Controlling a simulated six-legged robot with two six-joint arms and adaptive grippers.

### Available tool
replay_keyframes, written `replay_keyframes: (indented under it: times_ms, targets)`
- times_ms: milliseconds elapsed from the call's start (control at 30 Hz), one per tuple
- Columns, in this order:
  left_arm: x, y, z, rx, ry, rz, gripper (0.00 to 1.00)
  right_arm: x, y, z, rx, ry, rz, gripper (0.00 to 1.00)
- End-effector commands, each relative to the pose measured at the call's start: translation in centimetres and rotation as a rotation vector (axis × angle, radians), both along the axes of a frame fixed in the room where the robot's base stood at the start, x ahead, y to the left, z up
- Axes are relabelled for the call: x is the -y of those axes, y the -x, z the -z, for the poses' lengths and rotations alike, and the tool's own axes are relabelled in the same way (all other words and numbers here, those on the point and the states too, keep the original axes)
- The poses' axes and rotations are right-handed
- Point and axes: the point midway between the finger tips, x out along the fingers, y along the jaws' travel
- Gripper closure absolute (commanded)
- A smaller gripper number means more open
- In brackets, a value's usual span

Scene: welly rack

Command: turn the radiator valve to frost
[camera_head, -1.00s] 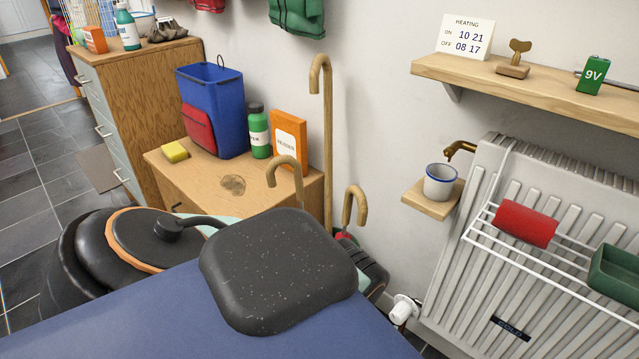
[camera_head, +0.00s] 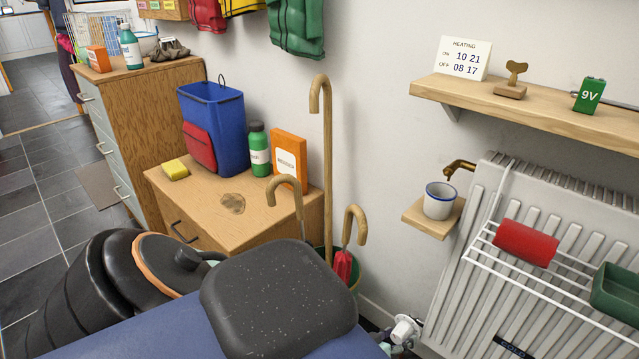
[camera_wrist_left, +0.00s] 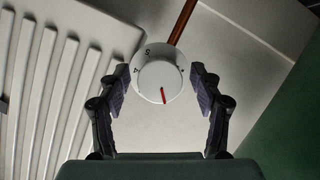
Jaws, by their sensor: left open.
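The radiator valve (camera_head: 405,331) is a white knob low beside the radiator's left end. In the left wrist view the valve knob (camera_wrist_left: 157,72) faces me, with dark marks on its rim and a red pointer line toward the bottom of the picture. I cannot make out a frost mark. My left gripper (camera_wrist_left: 159,80) is open, with one finger on each side of the knob and small gaps visible between. In the head view only a bit of my left gripper (camera_head: 384,340) shows beside the valve; the rest is hidden. My right gripper is not in view.
The white radiator (camera_head: 480,235) carries a wire rack with a red roll (camera_head: 525,243) and a green tray (camera_head: 618,290). A small shelf with a mug (camera_head: 440,201) is above the valve. A bucket with a red umbrella (camera_head: 343,266) and walking sticks stands left of it.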

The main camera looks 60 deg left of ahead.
Motion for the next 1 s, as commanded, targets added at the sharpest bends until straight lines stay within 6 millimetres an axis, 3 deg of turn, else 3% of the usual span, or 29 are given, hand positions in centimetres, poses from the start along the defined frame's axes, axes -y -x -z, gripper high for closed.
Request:
replay_keyframes:
  times_ms: [367,1000]
  targets:
    - [0.07,-0.74,0.08,-0.014,-0.053,-0.001,0.35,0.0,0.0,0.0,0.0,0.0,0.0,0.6]
    - [0.17,-0.67,0.16,-0.112,-0.466,-0.001,0.35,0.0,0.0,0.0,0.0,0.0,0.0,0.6]
